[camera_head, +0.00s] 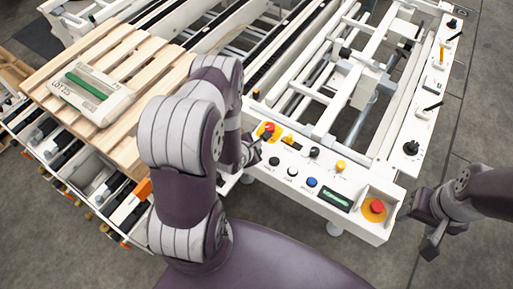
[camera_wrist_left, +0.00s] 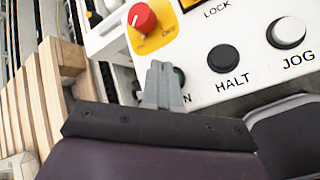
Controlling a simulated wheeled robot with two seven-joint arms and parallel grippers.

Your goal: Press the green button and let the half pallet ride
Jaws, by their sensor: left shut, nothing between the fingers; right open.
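The green button (camera_wrist_left: 180,76) shows only as a dark green edge in the left wrist view, with a label ending in "N". My left gripper (camera_wrist_left: 162,72) is shut and empty, with its fingertips right over this button and hiding most of it; I cannot tell whether they touch. In the head view the left gripper (camera_head: 254,141) is at the panel's left end, partly behind my own arm. The half pallet (camera_head: 118,148) of pale wood lies at the left, carrying a pale package (camera_head: 92,93) with a green stripe. My right gripper (camera_head: 424,230) is open and empty, right of the panel.
The white control panel (camera_head: 335,212) carries a red knob on yellow (camera_wrist_left: 141,18), a black HALT button (camera_wrist_left: 223,58), a white JOG button (camera_wrist_left: 287,32), a blue button (camera_head: 312,182) and a red stop button (camera_head: 376,206). White conveyor frames (camera_head: 300,90) stand behind.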

